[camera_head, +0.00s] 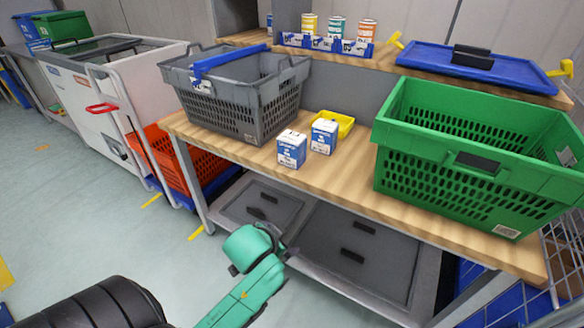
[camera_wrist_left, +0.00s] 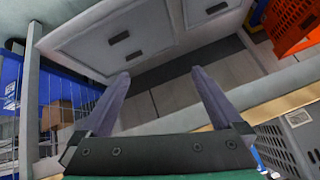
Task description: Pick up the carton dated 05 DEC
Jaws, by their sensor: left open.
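Two small white-and-blue cartons stand on the wooden bench: the nearer-left carton (camera_head: 291,149) and, just right and behind it, a second carton (camera_head: 324,136). Their print is too small to read, so I cannot tell which is dated 05 DEC. My left gripper (camera_head: 284,248) is low in front of the bench, below and apart from the cartons. In the left wrist view, my left gripper (camera_wrist_left: 161,74) has its two fingers spread with nothing between them. The right gripper does not show.
A grey basket (camera_head: 240,103) with a blue handle stands left of the cartons, a green crate (camera_head: 470,150) right. A yellow tray (camera_head: 343,121) lies behind the cartons. The bench edge (camera_head: 345,196) lies between gripper and cartons. An orange tote (camera_head: 198,160) sits low at left.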

